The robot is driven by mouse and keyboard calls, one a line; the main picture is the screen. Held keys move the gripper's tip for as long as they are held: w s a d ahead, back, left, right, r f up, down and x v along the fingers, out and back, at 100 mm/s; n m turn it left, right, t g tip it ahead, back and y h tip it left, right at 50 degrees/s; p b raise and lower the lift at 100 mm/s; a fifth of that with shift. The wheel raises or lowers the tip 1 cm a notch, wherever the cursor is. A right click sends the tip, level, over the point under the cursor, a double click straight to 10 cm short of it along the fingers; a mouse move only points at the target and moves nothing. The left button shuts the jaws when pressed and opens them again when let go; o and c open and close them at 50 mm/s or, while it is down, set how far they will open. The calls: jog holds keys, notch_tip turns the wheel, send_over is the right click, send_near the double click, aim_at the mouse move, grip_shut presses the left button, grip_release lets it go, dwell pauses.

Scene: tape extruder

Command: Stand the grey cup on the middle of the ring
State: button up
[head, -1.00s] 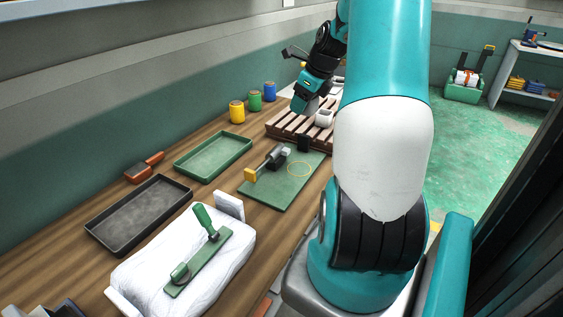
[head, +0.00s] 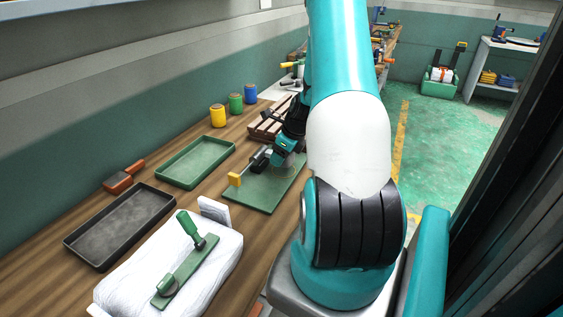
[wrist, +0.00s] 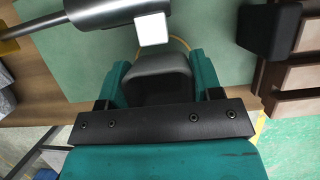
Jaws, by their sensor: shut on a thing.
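My gripper (head: 283,158) is low over the green mat (head: 245,196). In the wrist view my gripper (wrist: 157,80) is shut on the grey cup (wrist: 158,72), which sits between its two fingers. The yellow ring (wrist: 181,43) shows in the wrist view as a thin arc on the mat just beyond the cup; the rest of it is hidden behind cup and gripper. The cup appears over or close to the ring, but I cannot tell whether its base touches the mat. In the head view my gripper hides the cup.
A grey cylinder tool (wrist: 107,10) with a pale square end (wrist: 152,28) lies very close to the cup. A black block (wrist: 268,42) stands at the right, beside the wooden slatted pallet (wrist: 300,75). A green tray (head: 195,162) and black tray (head: 118,225) lie nearer on the bench.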

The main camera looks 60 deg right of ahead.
jog(key=shift+f, duration=1.6)
jog(key=o, duration=0.9)
